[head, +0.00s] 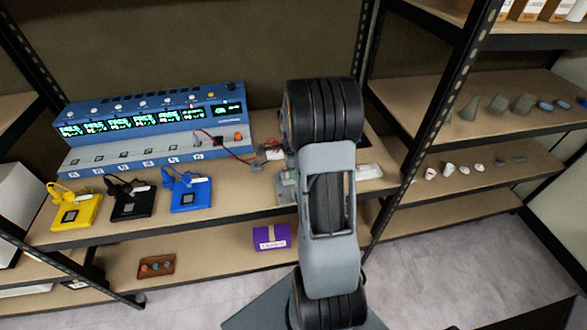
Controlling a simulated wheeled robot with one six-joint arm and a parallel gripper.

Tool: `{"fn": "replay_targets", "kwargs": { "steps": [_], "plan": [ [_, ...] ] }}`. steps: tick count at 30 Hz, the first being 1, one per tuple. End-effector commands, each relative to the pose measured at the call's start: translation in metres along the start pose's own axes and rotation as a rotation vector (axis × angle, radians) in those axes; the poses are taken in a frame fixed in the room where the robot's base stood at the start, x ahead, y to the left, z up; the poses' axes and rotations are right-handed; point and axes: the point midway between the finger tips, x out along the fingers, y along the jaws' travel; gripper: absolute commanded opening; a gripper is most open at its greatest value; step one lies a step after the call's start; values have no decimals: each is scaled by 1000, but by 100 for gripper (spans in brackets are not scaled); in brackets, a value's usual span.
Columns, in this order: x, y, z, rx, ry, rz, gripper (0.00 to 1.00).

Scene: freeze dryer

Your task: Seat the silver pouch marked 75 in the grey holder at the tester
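The tester, a long blue unit with lit green displays (150,122), stands on the workbench at the left. My own arm rises through the middle of the head view and covers part of the bench right of the tester. A greyish piece (287,190) shows only in part at the arm's left edge; I cannot tell whether it is the grey holder. I cannot make out a silver pouch marked 75. My gripper is not in view, so what it holds does not show.
Yellow (75,212), black (132,203) and blue (190,193) holders with cables stand before the tester. A purple box (271,237) and brown tray (155,266) lie on the lower shelf. The right-hand rack (440,105) holds several small items. A black post (450,95) stands right of my arm.

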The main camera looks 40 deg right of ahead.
Motion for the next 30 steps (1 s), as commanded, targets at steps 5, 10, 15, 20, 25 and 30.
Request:
{"fn": "replay_targets", "kwargs": {
  "steps": [5, 10, 15, 20, 25, 30],
  "plan": [
    [0, 0, 0, 0, 0, 0, 46],
    [-1, 0, 0, 0, 0, 0, 46],
    [-17, -1, 0, 0, 0, -4, 46],
    [-48, -1, 0, 0, 0, -6, 46],
    [-83, -1, 0, 0, 0, -5, 46],
    [-112, 0, 0, 0, 0, -3, 46]
  ]
}}
